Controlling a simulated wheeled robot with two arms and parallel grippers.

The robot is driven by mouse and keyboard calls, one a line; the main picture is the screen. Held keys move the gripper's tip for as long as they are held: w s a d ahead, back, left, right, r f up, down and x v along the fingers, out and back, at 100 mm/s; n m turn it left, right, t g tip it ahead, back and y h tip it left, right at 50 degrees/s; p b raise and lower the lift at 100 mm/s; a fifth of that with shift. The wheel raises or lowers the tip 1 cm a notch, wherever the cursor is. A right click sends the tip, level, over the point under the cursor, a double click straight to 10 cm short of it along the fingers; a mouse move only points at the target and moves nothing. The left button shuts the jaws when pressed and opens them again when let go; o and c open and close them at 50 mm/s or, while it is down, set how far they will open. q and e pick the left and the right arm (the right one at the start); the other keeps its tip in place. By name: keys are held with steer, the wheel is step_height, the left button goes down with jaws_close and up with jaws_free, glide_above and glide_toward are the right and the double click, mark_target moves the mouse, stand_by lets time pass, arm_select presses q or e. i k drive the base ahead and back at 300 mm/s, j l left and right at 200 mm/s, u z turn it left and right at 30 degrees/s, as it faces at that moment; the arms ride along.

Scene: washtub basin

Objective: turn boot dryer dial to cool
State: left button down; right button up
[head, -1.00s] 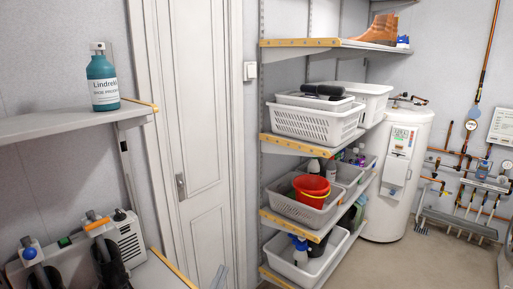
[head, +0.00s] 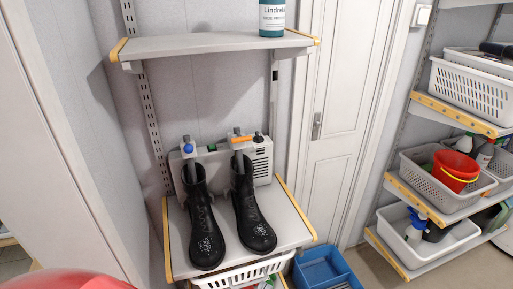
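The boot dryer (head: 262,160) is a pale unit with a vented side, standing at the back of a low shelf on the left wall. A pair of black boots (head: 203,225) hangs or stands at its front, on its upright tubes. A blue round knob (head: 188,148) tops the left tube and an orange piece (head: 241,138) tops the right one. A small black dial (head: 258,137) sits on top at the right end; its setting is too small to read. Neither gripper is in view.
The low shelf (head: 290,236) has yellow edges. Above it is another shelf (head: 210,45) with a teal bottle (head: 272,18). A white basket (head: 240,278) and a blue crate (head: 325,270) are below. A white door (head: 340,110) and shelves of baskets (head: 470,90) are to the right. A red rounded shape (head: 70,282) shows at bottom left.

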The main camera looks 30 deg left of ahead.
mark_target(258, 139)
steer(key=u, duration=1.25)
